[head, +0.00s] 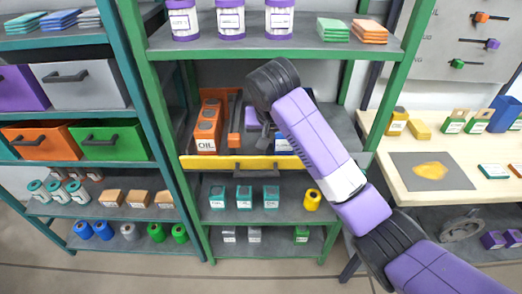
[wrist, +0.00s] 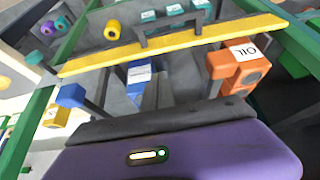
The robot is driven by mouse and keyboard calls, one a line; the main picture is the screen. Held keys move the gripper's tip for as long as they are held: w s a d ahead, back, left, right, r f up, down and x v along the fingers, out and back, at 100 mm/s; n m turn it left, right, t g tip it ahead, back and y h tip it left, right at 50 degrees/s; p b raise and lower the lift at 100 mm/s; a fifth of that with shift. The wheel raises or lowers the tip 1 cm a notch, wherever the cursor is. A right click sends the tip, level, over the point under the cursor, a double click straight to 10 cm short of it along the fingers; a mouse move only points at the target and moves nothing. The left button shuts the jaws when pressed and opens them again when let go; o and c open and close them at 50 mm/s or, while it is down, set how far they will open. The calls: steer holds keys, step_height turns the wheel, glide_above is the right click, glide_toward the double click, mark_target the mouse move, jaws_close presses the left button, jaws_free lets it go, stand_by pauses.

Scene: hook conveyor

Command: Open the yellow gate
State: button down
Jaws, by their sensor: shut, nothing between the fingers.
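The yellow gate (head: 226,162) is a long bar across the front of the green shelf's middle bay, with a dark handle (head: 256,168) on its front. In the wrist view the gate (wrist: 170,46) runs across the upper part, with its handle (wrist: 168,28) on the far side. My arm reaches over the gate from the right and bends down into the bay. My gripper (wrist: 151,91) is shut and empty, above the bay and apart from the handle. Its fingers are hard to make out, and my arm hides much of it in the head view.
Behind the gate stand an orange OIL box (head: 208,126) and a blue labelled box (wrist: 138,72). Teal boxes (head: 243,196) and a yellow roll (head: 312,199) sit on the shelf below. A wooden table (head: 412,178) is at right. Floor in front is free.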

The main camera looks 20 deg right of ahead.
steer(key=p+x, duration=0.1)
steer(key=x, duration=0.9)
steer(key=shift+s+f, duration=0.1)
steer(key=shift+s, duration=0.05)
steer(key=shift+s, duration=0.1)
